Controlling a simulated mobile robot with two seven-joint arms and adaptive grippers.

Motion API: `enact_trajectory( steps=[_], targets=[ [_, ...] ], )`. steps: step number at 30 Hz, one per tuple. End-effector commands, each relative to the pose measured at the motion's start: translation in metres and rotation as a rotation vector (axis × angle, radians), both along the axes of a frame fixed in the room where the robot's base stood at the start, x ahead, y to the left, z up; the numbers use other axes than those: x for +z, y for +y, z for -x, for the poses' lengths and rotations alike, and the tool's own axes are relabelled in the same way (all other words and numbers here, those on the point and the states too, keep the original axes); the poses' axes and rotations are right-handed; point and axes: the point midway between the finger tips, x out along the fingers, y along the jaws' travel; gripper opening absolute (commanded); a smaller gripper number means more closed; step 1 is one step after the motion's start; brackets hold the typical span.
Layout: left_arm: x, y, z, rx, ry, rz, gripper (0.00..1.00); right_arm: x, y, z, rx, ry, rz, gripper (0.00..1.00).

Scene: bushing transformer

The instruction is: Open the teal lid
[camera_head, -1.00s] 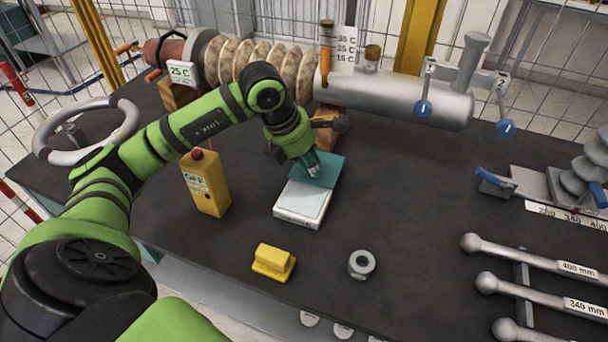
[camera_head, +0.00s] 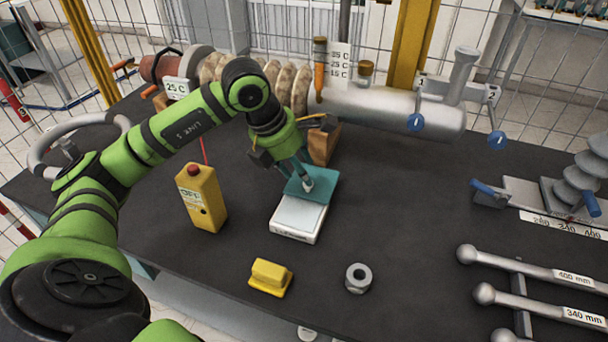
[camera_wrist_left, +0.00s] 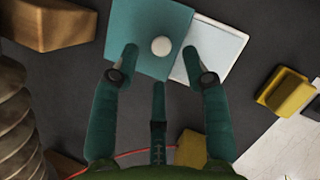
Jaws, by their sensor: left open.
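The teal lid (camera_head: 318,192) is a flat square plate lying over the back part of a white box (camera_head: 297,220) on the dark table. In the left wrist view the teal lid (camera_wrist_left: 128,22) carries a round pale knob (camera_wrist_left: 161,46), and the white box (camera_wrist_left: 212,52) shows beside it. My left gripper (camera_head: 307,182) is above the lid, pointing down. In the left wrist view its open fingers (camera_wrist_left: 160,62) are spread around the knob, with gaps on both sides. I cannot tell how high the fingertips are. My right gripper is not in view.
A yellow control box (camera_head: 203,200) with a red button stands left of the white box. A yellow block (camera_head: 270,278) and a metal nut (camera_head: 358,278) lie in front. A wooden block (camera_head: 324,145) and grey cylinder (camera_head: 390,108) stand behind. The table right of the lid is clear.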

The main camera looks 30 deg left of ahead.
Motion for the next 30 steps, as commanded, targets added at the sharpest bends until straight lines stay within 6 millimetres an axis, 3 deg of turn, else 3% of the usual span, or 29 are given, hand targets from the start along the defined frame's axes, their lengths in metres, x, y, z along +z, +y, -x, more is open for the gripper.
enact_trajectory(
  steps=[6,12,30],
  targets=[
    [0.046,0.010,0.015,0.000,-0.005,-0.001,0.46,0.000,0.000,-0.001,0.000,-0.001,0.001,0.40],
    [0.070,0.015,0.024,-0.001,-0.002,0.000,0.46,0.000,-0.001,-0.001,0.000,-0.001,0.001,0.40],
    [0.075,0.016,0.026,-0.001,-0.001,0.001,0.46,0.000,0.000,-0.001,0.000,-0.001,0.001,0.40]
  ],
)
